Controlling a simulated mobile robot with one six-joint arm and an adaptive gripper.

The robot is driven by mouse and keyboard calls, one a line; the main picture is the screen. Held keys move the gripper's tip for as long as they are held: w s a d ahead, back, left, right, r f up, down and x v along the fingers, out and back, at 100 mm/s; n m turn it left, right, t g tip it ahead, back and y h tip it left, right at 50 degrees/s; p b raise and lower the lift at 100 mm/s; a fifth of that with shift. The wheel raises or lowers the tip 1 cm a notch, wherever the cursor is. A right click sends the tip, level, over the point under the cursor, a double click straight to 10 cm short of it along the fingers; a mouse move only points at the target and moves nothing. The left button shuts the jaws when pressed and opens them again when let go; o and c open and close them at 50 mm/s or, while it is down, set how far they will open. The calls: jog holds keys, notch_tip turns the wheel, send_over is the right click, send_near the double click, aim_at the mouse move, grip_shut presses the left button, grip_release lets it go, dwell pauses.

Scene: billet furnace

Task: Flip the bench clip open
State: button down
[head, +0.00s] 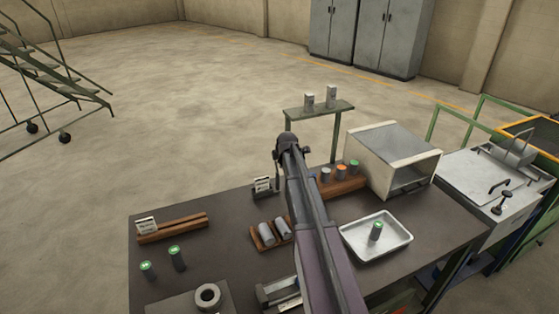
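My arm reaches up from the bottom edge across the dark bench (235,207). Its dark far end, where my gripper (291,146) seems to be, shows small knobs on both sides. I cannot tell whether it is open or shut, and nothing is visibly held. I cannot identify the bench clip with certainty. A low metal fixture (272,291) at the bench's front, partly behind my arm, may be it. A small dark block with a pale card (263,185) stands at the bench's back edge. Whether any clip is open or shut does not show.
Two green-topped cylinders (177,258) stand left, near a wooden rack (180,231). Grey cylinders lie in a wooden cradle (257,239). A ring (208,296) sits in front. A white tray (358,249) holds a green-topped cylinder. A box-shaped furnace (390,155) stands behind it.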

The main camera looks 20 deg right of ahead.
jog(key=shift+s+d+f+m+y, duration=0.1)
jog(key=shift+d+f+m+y, duration=0.1)
jog(key=shift+d+y, duration=0.3)
jog(key=shift+d+f+m+y, duration=0.1)
jog(key=shift+d+m+y, duration=0.1)
jog(key=shift+y, duration=0.5)
jog(key=shift+c, duration=2.1)
grip_release()
jog(key=shift+o, duration=0.2)
jog(key=shift+a+r, duration=0.1)
